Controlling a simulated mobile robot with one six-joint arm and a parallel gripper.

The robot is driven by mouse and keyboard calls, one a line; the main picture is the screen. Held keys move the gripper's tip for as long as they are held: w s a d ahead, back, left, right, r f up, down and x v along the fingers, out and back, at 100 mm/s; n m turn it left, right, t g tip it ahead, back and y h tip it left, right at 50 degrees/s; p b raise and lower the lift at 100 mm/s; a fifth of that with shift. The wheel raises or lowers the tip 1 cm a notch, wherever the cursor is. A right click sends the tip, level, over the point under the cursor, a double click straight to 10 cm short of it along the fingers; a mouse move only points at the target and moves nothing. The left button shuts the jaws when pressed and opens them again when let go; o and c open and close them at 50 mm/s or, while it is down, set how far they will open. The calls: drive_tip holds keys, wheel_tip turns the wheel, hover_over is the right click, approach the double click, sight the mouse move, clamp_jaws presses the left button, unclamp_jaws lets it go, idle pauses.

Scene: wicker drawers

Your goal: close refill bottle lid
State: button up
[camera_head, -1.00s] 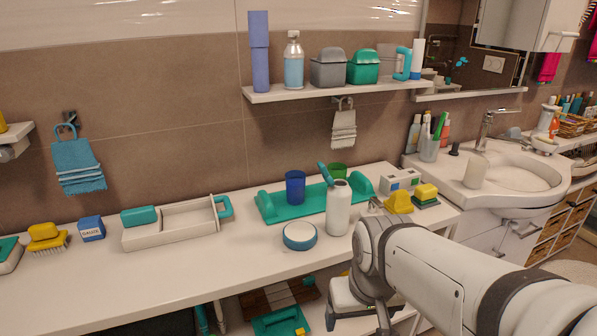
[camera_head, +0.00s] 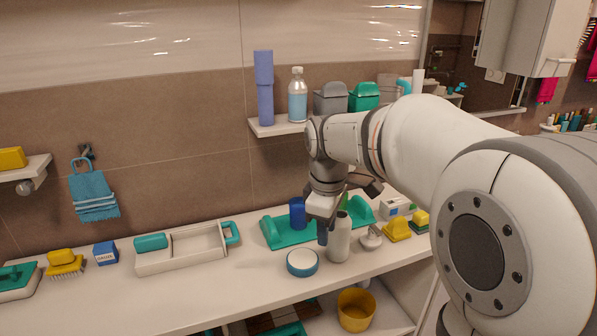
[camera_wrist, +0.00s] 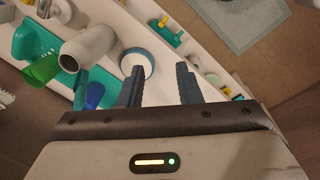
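The white refill bottle (camera_head: 339,240) stands upright on the counter; its top looks open. In the wrist view the bottle (camera_wrist: 90,46) is at upper left, its dark mouth towards the camera. A teal strip (camera_wrist: 80,90) beside the mouth may be its flipped-open lid, but I cannot tell for sure. My gripper (camera_head: 323,234) is just above and to the left of the bottle in the head view, pointing down. In the wrist view my gripper (camera_wrist: 159,68) has its fingers apart with nothing held between them; the bottle is outside them, to the left.
A blue cup (camera_head: 297,212) and a green cup (camera_wrist: 42,68) stand on a teal tray (camera_head: 275,231) behind the bottle. A round blue-rimmed container (camera_head: 302,263) is in front. Yellow items (camera_head: 397,229) are to the right. The shelf (camera_head: 270,128) hangs above.

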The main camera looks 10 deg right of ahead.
drive_tip(key=w+a+r+n+p, duration=0.1)
drive_tip(key=w+r+n, duration=0.1)
drive_tip(key=w+n, duration=0.1)
drive_tip(key=w+a+r+n+p, duration=0.2)
drive_tip(key=w, duration=0.2)
drive_tip(key=w+a+r+n+p, duration=0.1)
drive_tip(key=w+r+n+p, duration=0.1)
drive_tip(key=w+n, duration=0.1)
drive_tip(key=shift+w+a+r+n+g+h, duration=0.1)
drive_tip(key=shift+w+r+n+g+h, duration=0.1)
drive_tip(key=shift+w, duration=0.2)
drive_tip(key=shift+w+a+r+n+g+h, duration=0.1)
drive_tip(key=shift+w+r, duration=0.1)
drive_tip(key=shift+w, duration=0.2)
clamp_jaws()
drive_tip(key=w+d+f+p, duration=0.1)
drive_tip(key=d+f, duration=0.3)
drive_tip(key=f, duration=0.4)
drive_tip(key=shift+w+d+f+p, duration=0.15)
drive_tip(key=shift+w+p, duration=0.1)
drive_tip(key=shift+p, duration=0.35)
drive_tip(key=shift+d, duration=0.1)
